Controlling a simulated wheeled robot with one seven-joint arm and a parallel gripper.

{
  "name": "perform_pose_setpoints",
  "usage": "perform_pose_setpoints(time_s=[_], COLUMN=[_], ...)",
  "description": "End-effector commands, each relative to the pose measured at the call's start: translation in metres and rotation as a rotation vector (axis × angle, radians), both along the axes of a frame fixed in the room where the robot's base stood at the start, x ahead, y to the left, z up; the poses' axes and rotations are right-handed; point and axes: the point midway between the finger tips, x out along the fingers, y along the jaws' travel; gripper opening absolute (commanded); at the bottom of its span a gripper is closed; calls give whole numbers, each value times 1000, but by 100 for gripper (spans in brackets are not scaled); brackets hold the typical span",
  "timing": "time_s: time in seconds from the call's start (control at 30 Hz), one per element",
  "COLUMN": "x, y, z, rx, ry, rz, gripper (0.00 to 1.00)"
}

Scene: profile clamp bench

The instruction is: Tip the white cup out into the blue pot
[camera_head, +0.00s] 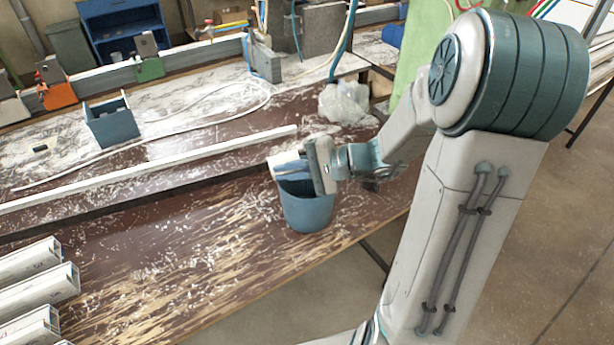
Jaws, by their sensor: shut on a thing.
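The blue pot (306,212) stands upright on the brown worn bench, near its front edge. The white cup (287,166) is over the pot's rim at the left, and it looks tilted. My gripper (312,170) comes in from the right and is shut on the cup, above the pot. The fingers hide part of the cup. I cannot see the cup's inside or what lies in the pot.
A white strip (150,170) runs along the bench behind the pot. A blue-grey box (112,125) stands at the back left, and a clear plastic bag (345,102) lies behind my gripper. White profiles (38,290) lie at the front left. The bench left of the pot is clear.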

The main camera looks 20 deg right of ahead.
Motion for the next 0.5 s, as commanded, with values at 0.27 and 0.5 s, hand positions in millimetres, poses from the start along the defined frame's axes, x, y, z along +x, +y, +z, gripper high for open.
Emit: perform_pose_setpoints(time_s=[0.27, 0.5], x=[0, 0], y=[-2, -4], z=[1, 2], rx=[33, 62], ry=[-1, -1], rz=[-1, 0], gripper=[0, 0])
